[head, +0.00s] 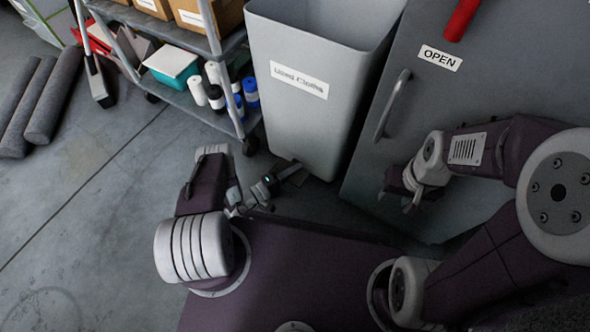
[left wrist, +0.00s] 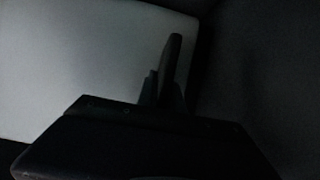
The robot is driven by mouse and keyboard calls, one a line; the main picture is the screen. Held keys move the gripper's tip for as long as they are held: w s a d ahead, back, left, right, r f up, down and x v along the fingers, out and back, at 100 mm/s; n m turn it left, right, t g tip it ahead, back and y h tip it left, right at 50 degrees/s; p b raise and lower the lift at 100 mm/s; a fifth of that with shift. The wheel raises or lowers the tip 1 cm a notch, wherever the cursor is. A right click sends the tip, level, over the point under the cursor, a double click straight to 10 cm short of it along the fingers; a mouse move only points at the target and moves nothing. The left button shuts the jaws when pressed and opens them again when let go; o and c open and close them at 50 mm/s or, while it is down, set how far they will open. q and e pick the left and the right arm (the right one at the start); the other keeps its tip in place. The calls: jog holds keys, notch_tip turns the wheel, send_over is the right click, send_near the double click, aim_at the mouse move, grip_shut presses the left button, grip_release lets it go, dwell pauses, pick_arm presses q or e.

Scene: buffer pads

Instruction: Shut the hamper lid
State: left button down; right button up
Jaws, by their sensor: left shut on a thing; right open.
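The grey hamper (head: 310,115) stands upright at the top centre of the head view, with a label that seems to read "Used Cloths". Its top is open as far as I can see, and no lid shows in the frame. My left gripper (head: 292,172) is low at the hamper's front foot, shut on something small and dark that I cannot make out. In the dark left wrist view, a finger (left wrist: 172,65) stands before a pale surface that looks like the hamper (left wrist: 80,60). My right gripper (head: 397,194) is open and empty in front of the grey door.
A grey door (head: 410,110) with a handle (head: 393,104) and an OPEN sign (head: 440,58) is right of the hamper. A wheeled shelf cart (head: 185,98) with boxes and bottles stands left. Grey rolls (head: 52,98) lie far left.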

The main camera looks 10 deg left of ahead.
dwell(0.6)
pick_arm(q)
jog(key=shift+f, duration=0.25)
jog(key=shift+m+t+h+b, duration=0.3)
jog(key=shift+t+h+b, duration=0.05)
jog(key=shift+t+h, duration=0.05)
jog(key=c, duration=1.5)
grip_release()
jog(key=shift+r, duration=0.1)
